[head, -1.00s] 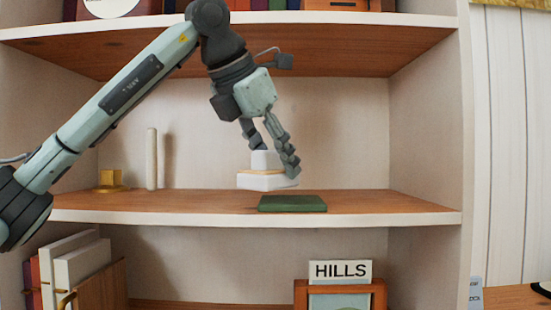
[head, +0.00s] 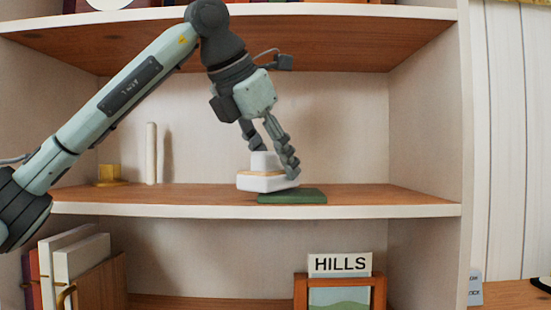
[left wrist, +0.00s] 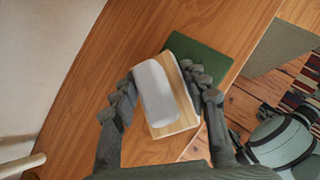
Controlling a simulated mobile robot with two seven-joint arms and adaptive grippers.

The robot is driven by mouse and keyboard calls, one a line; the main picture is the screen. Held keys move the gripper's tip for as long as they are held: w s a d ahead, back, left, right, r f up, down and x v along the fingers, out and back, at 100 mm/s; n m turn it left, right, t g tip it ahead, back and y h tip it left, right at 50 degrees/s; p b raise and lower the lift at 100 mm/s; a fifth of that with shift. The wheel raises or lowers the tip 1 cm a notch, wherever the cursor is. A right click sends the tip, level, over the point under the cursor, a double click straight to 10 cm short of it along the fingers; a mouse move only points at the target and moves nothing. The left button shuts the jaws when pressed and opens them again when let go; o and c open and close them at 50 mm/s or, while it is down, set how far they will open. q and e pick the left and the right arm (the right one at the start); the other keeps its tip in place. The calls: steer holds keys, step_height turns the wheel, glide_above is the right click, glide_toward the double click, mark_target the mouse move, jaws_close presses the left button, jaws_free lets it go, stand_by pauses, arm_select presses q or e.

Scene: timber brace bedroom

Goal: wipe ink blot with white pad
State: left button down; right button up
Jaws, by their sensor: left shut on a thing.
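The white pad (head: 265,182) has a thin wooden layer and a narrower white grip on top. My left gripper (head: 268,160) is shut on that grip, one finger on each side, as the left wrist view (left wrist: 163,90) also shows. The pad is low over the middle shelf, at the left part of a flat dark green board (head: 305,196). In the left wrist view it covers part of the green board (left wrist: 205,58). I cannot tell whether the pad touches the board. No ink blot shows; the pad may hide it. My right gripper is out of view.
The middle shelf (head: 400,201) is clear to the right. A white cylinder (head: 151,153) and a small gold object (head: 109,174) stand at its back left. Books and a framed "HILLS" picture (head: 340,266) are below.

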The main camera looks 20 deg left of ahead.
arm_select(q)
steer(key=shift+f, duration=0.2)
steer(key=shift+d, duration=0.1)
steer(key=shift+w+d+r+p, duration=0.1)
steer(key=shift+w+d+p, duration=0.2)
steer(key=shift+d, duration=0.45)
steer(key=shift+w+d+r+p, duration=0.1)
steer(key=shift+w+d+p, duration=0.15)
steer(key=shift+d, duration=0.5)
steer(key=shift+w+d+f+p, duration=0.1)
steer(key=shift+w+d+p, duration=0.1)
steer(key=shift+d, duration=0.55)
steer(key=shift+w+d+f+p, duration=0.1)
steer(key=shift+w+d+p, duration=0.05)
steer(key=shift+d, duration=0.55)
steer(key=shift+d+f, duration=0.1)
steer(key=shift+d, duration=0.25)
steer(key=shift+s+a+b, duration=0.2)
steer(key=shift+a, duration=0.55)
steer(key=shift+s+a+b, duration=0.15)
steer(key=shift+a, duration=0.55)
steer(key=shift+s+a+r, duration=0.1)
steer(key=shift+s+a, duration=0.1)
steer(key=shift+a, duration=0.45)
steer(key=shift+s+a+r, duration=0.1)
steer(key=shift+s+a, duration=0.05)
steer(key=shift+a, duration=0.55)
steer(key=shift+s+a, duration=0.2)
steer(key=shift+a, duration=0.45)
steer(key=shift+r, duration=0.1)
